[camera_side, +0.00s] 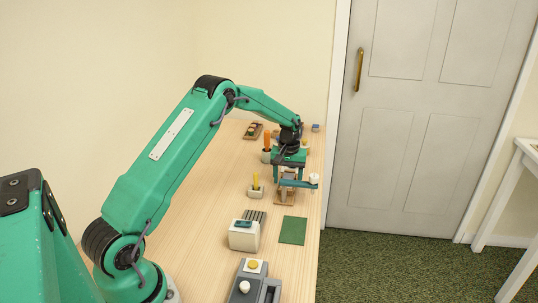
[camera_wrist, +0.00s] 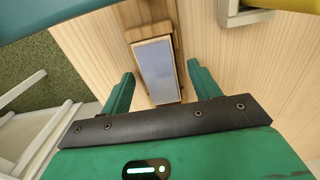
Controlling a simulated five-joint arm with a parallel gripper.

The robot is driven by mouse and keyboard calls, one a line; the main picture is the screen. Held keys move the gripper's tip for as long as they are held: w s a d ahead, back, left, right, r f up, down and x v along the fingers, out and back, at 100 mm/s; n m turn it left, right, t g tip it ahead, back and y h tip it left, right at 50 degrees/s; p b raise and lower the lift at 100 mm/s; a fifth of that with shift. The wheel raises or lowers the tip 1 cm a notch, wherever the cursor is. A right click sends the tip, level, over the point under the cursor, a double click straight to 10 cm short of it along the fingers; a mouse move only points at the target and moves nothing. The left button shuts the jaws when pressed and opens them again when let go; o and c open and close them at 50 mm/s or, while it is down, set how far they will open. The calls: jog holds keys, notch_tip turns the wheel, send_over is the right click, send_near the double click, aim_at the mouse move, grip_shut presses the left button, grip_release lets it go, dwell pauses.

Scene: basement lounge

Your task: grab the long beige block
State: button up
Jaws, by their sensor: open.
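My gripper (camera_side: 298,182) is low over the far half of the table, above a small wooden piece (camera_side: 284,198). In the wrist view my gripper (camera_wrist: 161,70) is open, with its two green fingers apart. Between and beyond the fingers is a long upright-looking piece with a pale grey-blue face (camera_wrist: 154,68) and tan wood (camera_wrist: 148,32) around its far end. I cannot tell for certain whether this is the long beige block. The fingers are on either side of its near end, and no contact shows. My gripper partly hides this spot in the side view.
A yellow stick in a pale holder (camera_side: 256,190) stands left of my gripper, and an orange one (camera_side: 267,142) stands behind. A white box (camera_side: 244,235), green mat (camera_side: 292,231) and grey switch box (camera_side: 252,283) lie nearer. The table's right edge is close to the mat.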

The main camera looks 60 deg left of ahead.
jog(key=c, duration=1.1)
jog(key=shift+r, duration=0.1)
jog(key=shift+r, duration=4.95)
